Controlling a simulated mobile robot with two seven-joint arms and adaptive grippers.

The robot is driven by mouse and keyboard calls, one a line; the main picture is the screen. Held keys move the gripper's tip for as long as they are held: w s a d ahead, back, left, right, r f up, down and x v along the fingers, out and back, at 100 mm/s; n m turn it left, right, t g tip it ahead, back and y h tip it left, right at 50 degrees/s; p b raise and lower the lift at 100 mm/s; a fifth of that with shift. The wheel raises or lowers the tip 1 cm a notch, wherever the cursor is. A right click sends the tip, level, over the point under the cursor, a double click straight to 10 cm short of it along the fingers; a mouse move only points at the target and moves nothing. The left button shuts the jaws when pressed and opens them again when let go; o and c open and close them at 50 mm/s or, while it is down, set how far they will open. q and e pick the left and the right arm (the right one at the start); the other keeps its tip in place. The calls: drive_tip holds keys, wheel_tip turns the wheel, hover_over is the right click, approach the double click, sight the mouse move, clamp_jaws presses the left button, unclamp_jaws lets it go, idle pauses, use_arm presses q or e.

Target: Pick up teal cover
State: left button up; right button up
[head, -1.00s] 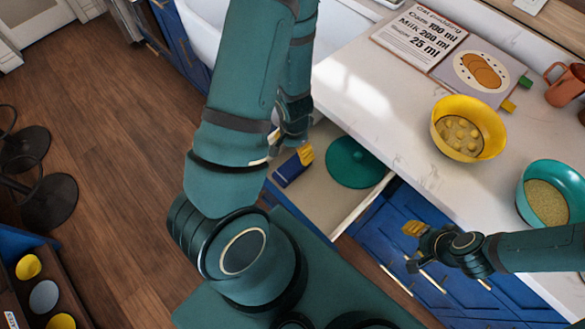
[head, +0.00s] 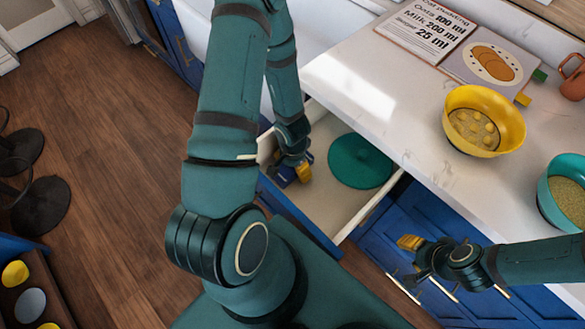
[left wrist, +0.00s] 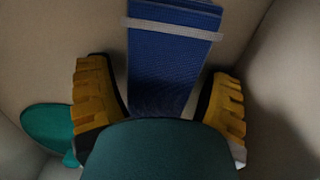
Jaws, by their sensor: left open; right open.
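The teal cover (head: 360,161) is a flat round disc lying in the open drawer, right of my left gripper in the head view. Part of it also shows at the left edge of the left wrist view (left wrist: 48,127). My left gripper (head: 296,170) is inside the drawer and open. In the left wrist view its yellow fingers (left wrist: 160,105) stand on either side of a folded blue cloth-like item (left wrist: 172,70) with a light band. My right gripper (head: 411,258) is open and empty in front of the blue cabinet, below the counter edge.
The open drawer (head: 325,205) has low walls around the cover. On the white counter (head: 400,110) stand a yellow bowl (head: 510,128), a teal bowl (head: 548,200), an open recipe book (head: 455,40) and an orange mug (head: 574,85).

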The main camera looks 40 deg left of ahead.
use_arm(q)
drive_tip(key=shift+c, duration=0.3)
drive_tip(key=c, duration=0.9)
drive_tip(key=shift+r+p, duration=2.85)
drive_tip(key=shift+r, duration=2.15)
use_arm(e)
drive_tip(key=shift+t, duration=0.3)
drive_tip(key=shift+w+d+r, duration=0.1)
drive_tip(key=shift+w+r, duration=0.2)
drive_tip(key=shift+r, duration=0.65)
drive_tip(key=shift+w+d+r, duration=0.1)
drive_tip(key=shift+w+r, duration=0.2)
drive_tip(key=shift+r, duration=0.6)
drive_tip(key=shift+w+r, duration=0.3)
drive_tip(key=shift+r, duration=0.65)
